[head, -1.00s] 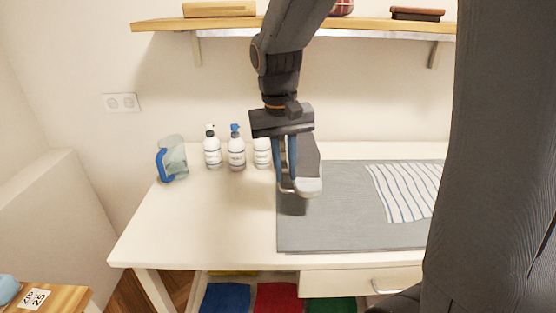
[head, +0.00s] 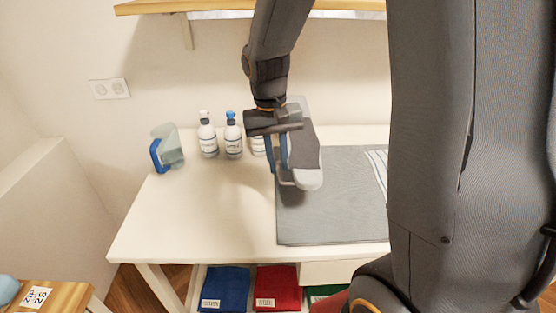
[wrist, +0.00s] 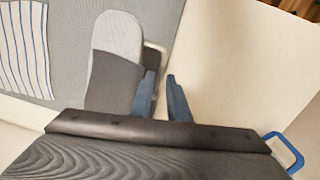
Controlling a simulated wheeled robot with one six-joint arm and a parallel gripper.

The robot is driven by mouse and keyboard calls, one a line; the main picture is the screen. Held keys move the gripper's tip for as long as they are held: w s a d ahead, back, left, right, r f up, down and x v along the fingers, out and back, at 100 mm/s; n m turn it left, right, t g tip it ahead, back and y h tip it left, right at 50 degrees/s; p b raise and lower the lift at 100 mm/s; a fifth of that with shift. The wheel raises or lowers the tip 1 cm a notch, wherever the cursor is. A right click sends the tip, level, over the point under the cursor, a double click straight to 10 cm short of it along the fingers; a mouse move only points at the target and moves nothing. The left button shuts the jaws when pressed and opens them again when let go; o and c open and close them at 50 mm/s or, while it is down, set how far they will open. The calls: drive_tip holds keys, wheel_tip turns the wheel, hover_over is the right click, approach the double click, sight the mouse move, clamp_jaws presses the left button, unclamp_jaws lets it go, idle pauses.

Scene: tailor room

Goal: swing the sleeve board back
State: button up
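The sleeve board (head: 306,152), grey with a pale rounded tip, lies raised above the left part of a grey mat, its tip toward the front. It also shows in the wrist view (wrist: 120,40). A thin metal bracket (head: 286,179) sticks out at its left side near the tip. My gripper (head: 277,166) points down just left of the board. My gripper hides part of the board's back end.
White bottles (head: 233,138) and a blue-handled jug (head: 168,150) stand behind and left of my gripper. A striped cloth (wrist: 22,45) lies on the grey mat (head: 335,215). The white table (head: 205,215) is clear at front left. A shelf (head: 210,6) hangs above.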

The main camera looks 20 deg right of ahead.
drive_tip(key=shift+f, duration=0.2)
clamp_jaws()
idle(1.4)
